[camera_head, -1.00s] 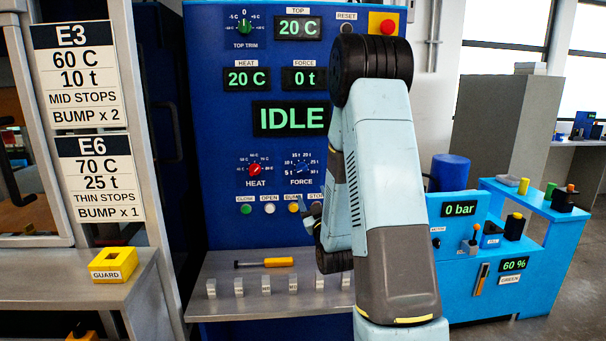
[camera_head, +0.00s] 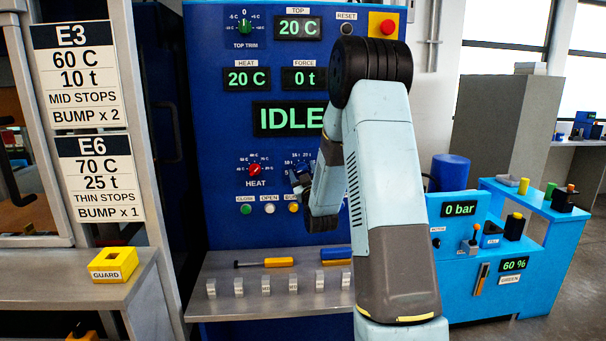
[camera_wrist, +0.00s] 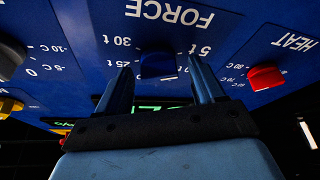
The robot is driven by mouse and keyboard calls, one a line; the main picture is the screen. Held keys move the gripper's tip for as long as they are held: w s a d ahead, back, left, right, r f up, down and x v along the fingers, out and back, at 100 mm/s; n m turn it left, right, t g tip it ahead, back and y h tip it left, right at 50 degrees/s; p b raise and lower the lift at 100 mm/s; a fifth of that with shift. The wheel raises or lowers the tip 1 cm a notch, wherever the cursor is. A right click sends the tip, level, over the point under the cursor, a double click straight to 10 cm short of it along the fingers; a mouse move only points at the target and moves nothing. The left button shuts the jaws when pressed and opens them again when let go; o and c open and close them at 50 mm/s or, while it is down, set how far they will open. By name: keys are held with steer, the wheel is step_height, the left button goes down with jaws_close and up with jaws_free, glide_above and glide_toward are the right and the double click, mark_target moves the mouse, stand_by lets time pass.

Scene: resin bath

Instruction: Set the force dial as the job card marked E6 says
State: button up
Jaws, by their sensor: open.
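The job card marked E6 (camera_head: 97,178) hangs on the left post in the head view and reads 70 C, 25 t, THIN STOPS, BUMP x 1. The force dial, a blue knob (camera_wrist: 157,66), is upside down in the wrist view, with 5 t and 25 t legible beside it. A white mark shows at its lower edge; its exact setting is unclear. My gripper (camera_wrist: 159,70) is open, with one finger on each side of the knob; I cannot tell whether they touch it. In the head view my arm hides most of the dial. The FORCE display (camera_head: 304,78) reads 0 t.
The red HEAT knob (camera_head: 255,170) is left of the force dial in the head view. Buttons (camera_head: 270,208) sit below. A shelf holds small blocks (camera_head: 265,285) and an orange-handled tool (camera_head: 278,262). The main display (camera_head: 290,118) reads IDLE. The E3 card (camera_head: 78,75) hangs above E6.

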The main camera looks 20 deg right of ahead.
steer(key=shift+c, duration=0.5)
steer(key=c, duration=1)
steer(key=shift+o, duration=0.2)
